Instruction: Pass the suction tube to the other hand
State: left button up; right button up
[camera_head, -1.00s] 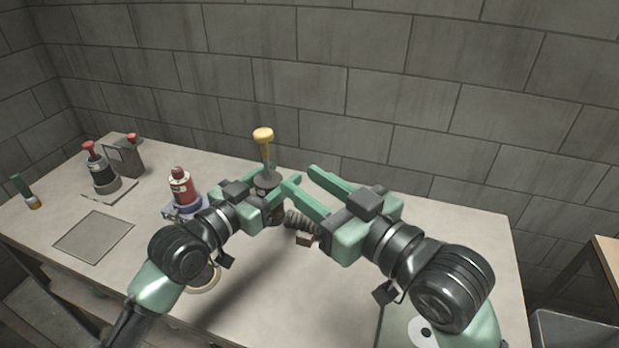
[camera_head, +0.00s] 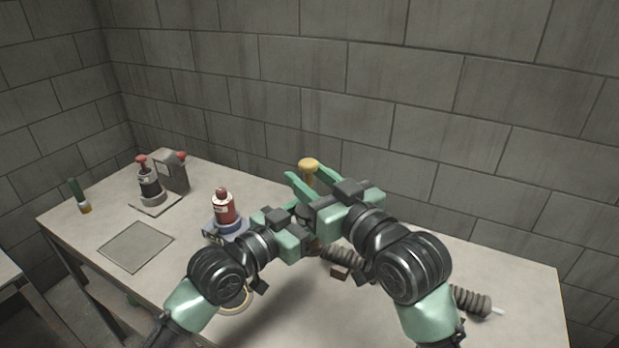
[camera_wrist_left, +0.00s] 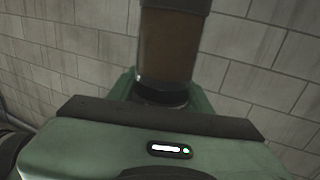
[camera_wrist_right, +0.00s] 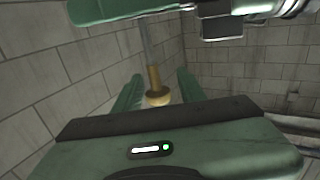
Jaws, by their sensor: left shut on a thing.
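The suction tube shows its yellow rounded end (camera_head: 308,164) in the head view. It stands roughly upright, with its lower part hidden behind my right gripper. My left gripper (camera_wrist_left: 163,98) is shut on it; a brownish, see-through section of the tube (camera_wrist_left: 168,48) rises from the fingers in the left wrist view. My right gripper (camera_head: 311,182) is open, its two fingers on either side of the tube near the yellow end. In the right wrist view the yellow end (camera_wrist_right: 157,97) lies between the parted fingers; I cannot tell whether they touch it.
A ribbed hose (camera_head: 471,300) lies on the table (camera_head: 330,310), partly behind my right arm. A block wall stands behind.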

pick_arm(q)
jog(key=shift+d, duration=0.1)
pick_arm(e)
jog(key=shift+a, duration=0.1)
grip_shut()
pick_arm(q)
jog(key=o, duration=1.6)
jog(key=shift+s, duration=0.1)
